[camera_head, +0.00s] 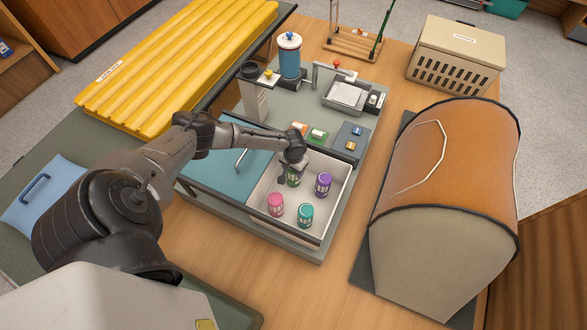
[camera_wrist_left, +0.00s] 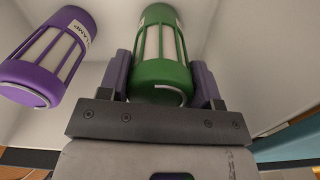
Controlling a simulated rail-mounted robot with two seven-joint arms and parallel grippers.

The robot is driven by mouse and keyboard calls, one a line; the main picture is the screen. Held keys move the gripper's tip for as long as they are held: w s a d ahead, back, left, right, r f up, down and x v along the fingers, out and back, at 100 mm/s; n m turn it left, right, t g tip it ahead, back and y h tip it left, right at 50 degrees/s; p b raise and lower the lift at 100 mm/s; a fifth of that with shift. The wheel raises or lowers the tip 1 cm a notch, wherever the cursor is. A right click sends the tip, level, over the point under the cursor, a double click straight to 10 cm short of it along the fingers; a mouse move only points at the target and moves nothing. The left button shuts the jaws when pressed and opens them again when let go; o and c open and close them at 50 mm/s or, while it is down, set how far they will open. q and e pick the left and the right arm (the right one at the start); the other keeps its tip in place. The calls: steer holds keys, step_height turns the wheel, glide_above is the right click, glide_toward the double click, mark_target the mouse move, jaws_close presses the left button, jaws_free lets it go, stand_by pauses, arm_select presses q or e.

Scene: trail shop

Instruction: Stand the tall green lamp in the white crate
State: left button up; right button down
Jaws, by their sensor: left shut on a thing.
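The green lamp (camera_head: 294,178) is in the white crate (camera_head: 262,183), near its back left part, with my left gripper (camera_head: 289,172) around its upper part. In the left wrist view the green lamp (camera_wrist_left: 160,55) stands between the two fingers of my left gripper (camera_wrist_left: 160,75), which is shut on it. The lamp looks roughly upright. Whether its base touches the crate floor I cannot tell. A purple lamp (camera_head: 323,184) stands beside it in the crate and also shows in the left wrist view (camera_wrist_left: 48,58). My right gripper is not in view.
A pink lamp (camera_head: 276,204) and a teal lamp (camera_head: 305,215) stand at the crate's front. A blue-green panel (camera_head: 230,158) lies left of the crate. A large orange-brown bag (camera_head: 450,160) stands on the right. Small boxes (camera_head: 318,135) and a tall blue canister (camera_head: 289,58) are behind.

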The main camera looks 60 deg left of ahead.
arm_select(q)
steer(key=shift+f, duration=0.15)
steer(key=o, duration=1.1)
steer(key=shift+c, duration=0.2)
